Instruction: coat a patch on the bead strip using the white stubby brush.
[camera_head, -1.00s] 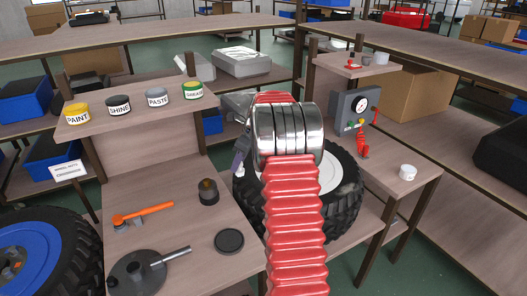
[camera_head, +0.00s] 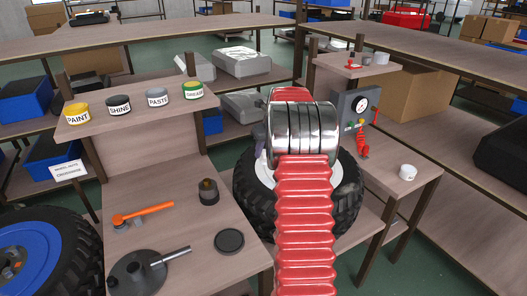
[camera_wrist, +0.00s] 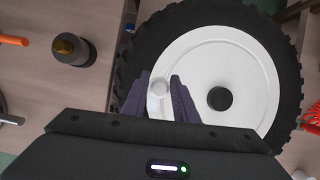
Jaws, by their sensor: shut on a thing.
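In the wrist view my gripper (camera_wrist: 160,79) is shut on a small white piece, the white stubby brush (camera_wrist: 156,90), held between its two purple fingers. The brush is over the left part of a white wheel disc (camera_wrist: 235,62) inside a black tyre (camera_wrist: 288,50). I cannot tell whether the brush touches the wheel. I cannot make out the bead strip as a separate part. In the head view my red and silver arm covers most of the wheel, with the tyre (camera_head: 350,195) showing at right. Only a bit of purple gripper (camera_head: 259,136) shows there.
Jars marked PAINT (camera_head: 77,114), SHINE (camera_head: 118,105), PASTE (camera_head: 157,98) and GREASE (camera_head: 194,91) stand on the left shelf. An orange-handled tool (camera_head: 142,214) and a dark pot (camera_head: 208,191) lie below. A gauge box (camera_head: 352,110) stands right of the wheel.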

